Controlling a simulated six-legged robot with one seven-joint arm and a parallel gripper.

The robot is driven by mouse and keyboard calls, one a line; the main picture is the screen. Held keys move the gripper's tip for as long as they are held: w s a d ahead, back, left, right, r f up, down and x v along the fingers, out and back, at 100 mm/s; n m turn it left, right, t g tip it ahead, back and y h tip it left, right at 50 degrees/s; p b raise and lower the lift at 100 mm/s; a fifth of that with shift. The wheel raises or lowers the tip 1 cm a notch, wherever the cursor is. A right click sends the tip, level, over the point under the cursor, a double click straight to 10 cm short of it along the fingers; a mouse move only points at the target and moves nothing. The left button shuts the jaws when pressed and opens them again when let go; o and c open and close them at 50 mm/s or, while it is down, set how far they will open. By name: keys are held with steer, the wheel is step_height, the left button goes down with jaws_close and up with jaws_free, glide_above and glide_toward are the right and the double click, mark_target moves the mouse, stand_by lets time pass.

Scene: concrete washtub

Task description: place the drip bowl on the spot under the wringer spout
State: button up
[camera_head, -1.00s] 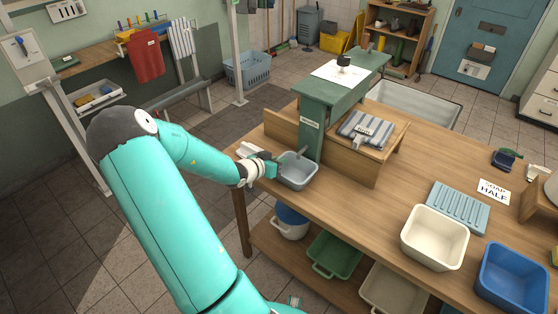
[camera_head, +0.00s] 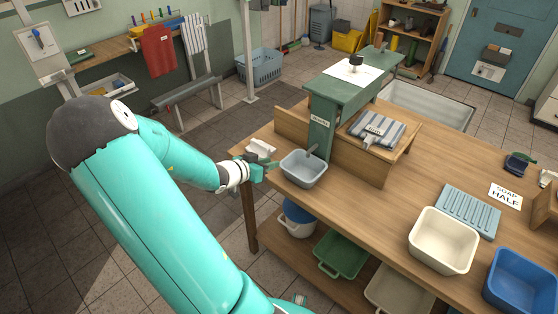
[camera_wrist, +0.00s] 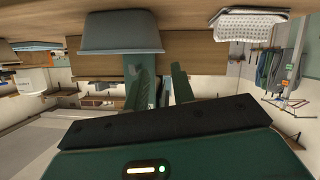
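The drip bowl (camera_head: 303,169), a small grey-blue basin, stands upright on the wooden table's near left corner. It is beside the green wringer stand (camera_head: 321,135), and the grey spout (camera_head: 312,150) reaches over its rim. My gripper (camera_head: 268,168) is just left of the bowl, at the table edge. In the wrist view, which looks upside down, the bowl (camera_wrist: 120,35) is at the top, beyond the fingers. My gripper's two green fingers (camera_wrist: 160,82) are apart with nothing between them. The spot under the bowl is hidden.
A white dotted item (camera_wrist: 250,22), perhaps a cloth, lies near the bowl. A cream basin (camera_head: 443,240), a blue basin (camera_head: 522,280) and a ribbed washboard (camera_head: 468,211) stand on the right. The table middle is clear.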

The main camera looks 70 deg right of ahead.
steer(key=shift+v, duration=0.85)
